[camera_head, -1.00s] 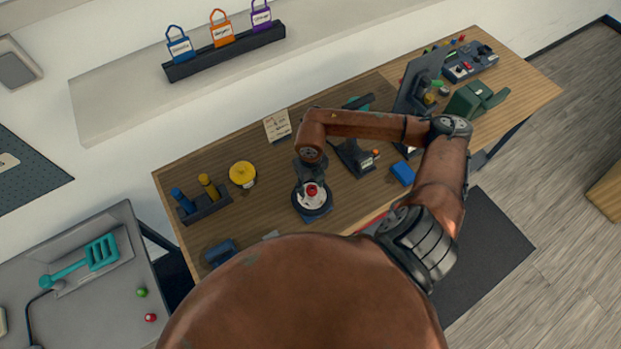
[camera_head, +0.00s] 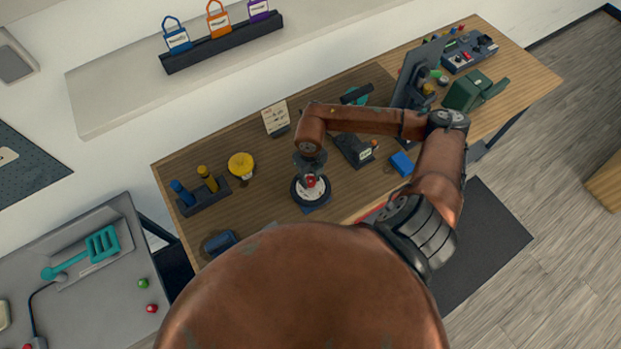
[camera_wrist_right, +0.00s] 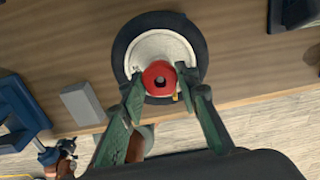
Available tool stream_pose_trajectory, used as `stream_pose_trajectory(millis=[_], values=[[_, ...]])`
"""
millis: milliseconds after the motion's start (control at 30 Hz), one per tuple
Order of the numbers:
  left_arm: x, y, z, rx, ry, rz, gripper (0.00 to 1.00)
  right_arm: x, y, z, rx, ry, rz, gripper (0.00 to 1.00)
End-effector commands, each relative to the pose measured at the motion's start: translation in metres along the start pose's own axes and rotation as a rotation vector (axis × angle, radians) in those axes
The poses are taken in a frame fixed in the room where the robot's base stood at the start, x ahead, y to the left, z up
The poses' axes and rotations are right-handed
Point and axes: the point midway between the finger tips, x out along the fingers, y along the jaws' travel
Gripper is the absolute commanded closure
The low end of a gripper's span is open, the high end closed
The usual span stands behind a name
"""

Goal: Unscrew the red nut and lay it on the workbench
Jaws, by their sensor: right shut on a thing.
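The red nut (camera_wrist_right: 160,77) is a small round ring with a dark hole in its middle. It is over the white face (camera_wrist_right: 150,48) of a round fixture with a thick black rim (camera_wrist_right: 122,45). My right gripper (camera_wrist_right: 162,82) has its two green fingers closed on either side of the nut. In the head view the nut (camera_head: 311,181) shows just below the right gripper (camera_head: 311,172), above the fixture near the workbench's front edge. I cannot tell whether the nut is still on a thread. The workbench (camera_head: 270,210) is brown wood. My left gripper is not in view.
A yellow round piece (camera_head: 241,164) and a dark rack (camera_head: 205,196) with blue and yellow cylinders stand left of the fixture. A blue block (camera_head: 401,163) lies to the right. Bare wood shows between the yellow piece and the fixture.

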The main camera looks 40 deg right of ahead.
Motion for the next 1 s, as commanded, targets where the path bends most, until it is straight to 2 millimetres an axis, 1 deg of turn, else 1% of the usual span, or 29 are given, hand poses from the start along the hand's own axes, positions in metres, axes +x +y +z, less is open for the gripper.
stream_pose_trajectory(millis=[33,233,1000], values=[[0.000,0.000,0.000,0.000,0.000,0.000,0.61,-0.001,0.006,-0.001,-0.004,0.000,0.013,0.94],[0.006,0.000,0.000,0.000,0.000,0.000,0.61,0.001,0.007,0.000,-0.051,-0.002,0.016,0.94],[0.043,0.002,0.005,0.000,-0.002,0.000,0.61,0.001,0.009,-0.001,-0.476,-0.006,0.020,0.94]])
